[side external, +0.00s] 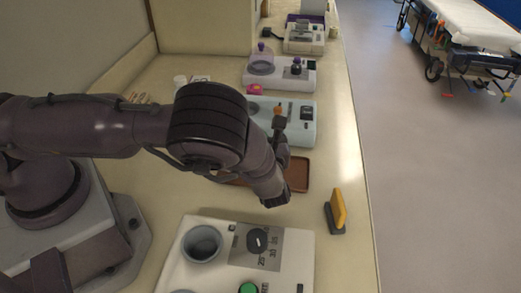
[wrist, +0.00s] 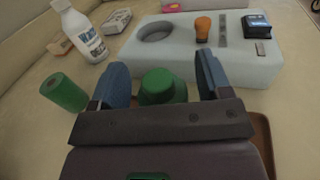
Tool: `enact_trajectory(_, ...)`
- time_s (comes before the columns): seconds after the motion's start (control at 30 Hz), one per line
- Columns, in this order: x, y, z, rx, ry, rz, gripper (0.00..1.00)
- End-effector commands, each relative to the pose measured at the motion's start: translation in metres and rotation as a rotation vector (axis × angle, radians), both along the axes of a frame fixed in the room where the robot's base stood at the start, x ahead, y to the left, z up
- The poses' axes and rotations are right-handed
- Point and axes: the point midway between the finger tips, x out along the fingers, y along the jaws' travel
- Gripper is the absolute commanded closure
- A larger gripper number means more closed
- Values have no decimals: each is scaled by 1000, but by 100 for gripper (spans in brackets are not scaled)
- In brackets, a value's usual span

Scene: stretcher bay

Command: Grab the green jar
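A green jar (wrist: 163,88) with a round, flat top shows in the wrist view, between the two fingers of my gripper (wrist: 163,80). The blue fingers are spread apart, one on each side of the jar, with a small visible gap to each finger. The gripper's dark body hides the jar's lower part. In the side external view my arm hides the jar, and the fingers cannot be made out clearly.
A green cylinder (wrist: 64,93) stands left of the gripper, with a white bottle (wrist: 81,33) behind it. A pale device (wrist: 185,62) with an orange knob (wrist: 203,28) lies ahead. A brown tray (side external: 299,175) and a yellow-and-black object (side external: 338,210) lie nearby.

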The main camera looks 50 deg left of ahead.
Motion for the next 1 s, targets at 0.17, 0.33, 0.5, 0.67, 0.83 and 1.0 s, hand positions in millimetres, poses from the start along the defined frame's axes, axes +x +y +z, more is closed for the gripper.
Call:
enact_trajectory(0.17,0,0,0,0,0,0,71)
enact_trajectory(0.33,0,0,0,1,0,0,88)
enact_trajectory(0.5,0,0,2,0,-1,0,88)
enact_trajectory(0.67,1,-1,12,1,-3,0,88)
enact_trajectory(0.83,-5,-1,39,0,-2,-1,88)
enact_trajectory(1.0,-39,0,79,-3,-2,-1,88)
